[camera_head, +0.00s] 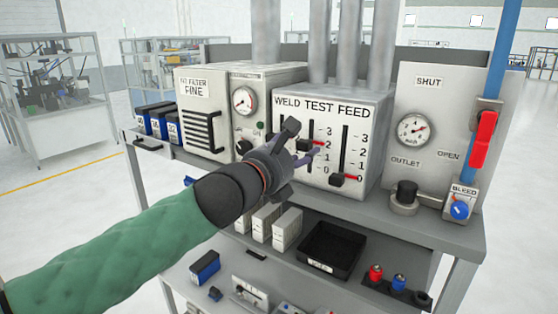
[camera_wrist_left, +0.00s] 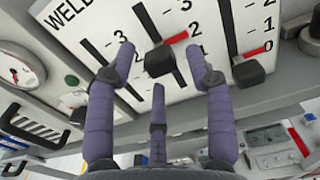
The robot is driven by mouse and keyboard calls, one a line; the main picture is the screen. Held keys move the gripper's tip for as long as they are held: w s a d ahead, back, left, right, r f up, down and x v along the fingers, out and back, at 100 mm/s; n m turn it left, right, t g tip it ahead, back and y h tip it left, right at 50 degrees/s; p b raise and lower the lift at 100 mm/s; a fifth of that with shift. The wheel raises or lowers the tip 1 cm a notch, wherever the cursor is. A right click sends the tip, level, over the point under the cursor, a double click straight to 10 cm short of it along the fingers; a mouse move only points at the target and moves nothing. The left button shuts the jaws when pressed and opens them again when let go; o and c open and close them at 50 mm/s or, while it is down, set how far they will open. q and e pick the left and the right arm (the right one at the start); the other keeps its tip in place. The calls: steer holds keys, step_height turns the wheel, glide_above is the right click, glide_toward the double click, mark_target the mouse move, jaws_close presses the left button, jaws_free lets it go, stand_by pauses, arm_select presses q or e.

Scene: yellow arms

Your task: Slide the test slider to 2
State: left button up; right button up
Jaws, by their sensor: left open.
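The grey panel marked WELD TEST FEED (camera_head: 368,113) stands on the bench. Its middle slider, TEST, has a black knob (camera_wrist_left: 159,60) and a red pointer (camera_wrist_left: 178,38); in the head view its pointer sits close to the 2 mark, but the exact reading is unclear. The FEED slider (camera_head: 338,180) is to the right, its pointer at 0; it also shows in the wrist view (camera_wrist_left: 248,71). My left gripper (camera_head: 293,147) is open before the panel. In the wrist view its fingers (camera_wrist_left: 165,68) spread around the TEST knob; contact is not clear. The gripper partly hides the WELD slider.
A filter box (camera_head: 205,95) and gauge (camera_head: 243,100) are on the left. A gauge panel (camera_head: 425,100) with a red-handled valve (camera_head: 483,138) and blue BLEED knob (camera_head: 459,210) is on the right. A black tray (camera_head: 333,246) sits on the shelf below.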

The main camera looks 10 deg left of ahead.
arm_select(q)
steer(key=v, duration=0.9)
steer(key=w+d+f+m+g+y+b, duration=0.1)
steer(key=w+f+m+g+b, duration=0.2)
steer(key=f, duration=0.9)
steer(key=w+f+m+g+y+b, duration=0.1)
steer(key=w+f+m+b, duration=0.3)
steer(key=f, duration=0.9)
step_height(320, 180, down, 32)
steer(key=w+a+m+g+y+b, duration=0.1)
steer(key=m+g+y+b, duration=0.1)
steer(key=m+g+b, duration=0.35)
steer(key=s+f+m+g+b, duration=0.1)
steer(key=s+f+m+b, duration=0.25)
steer(key=f, duration=0.65)
steer(key=s+f+m+g+b, duration=0.1)
steer(key=s+f+m+b, duration=0.2)
steer(key=f, duration=0.8)
steer(key=s+f+m+g+b, duration=0.15)
steer(key=s+f+m, duration=0.3)
steer(key=f, duration=0.55)
steer(key=s+d+f+m+g+h+b, duration=0.1)
steer(key=s+d+f+m+g+b, duration=0.2)
steer(key=s+f, duration=1.3)
steer(key=m+b, duration=0.3)
steer(key=shift+d+f+g+h+b, duration=0.2)
steer(key=shift+d+g+h+b, duration=0.1)
steer(key=shift+h+b, duration=0.1)
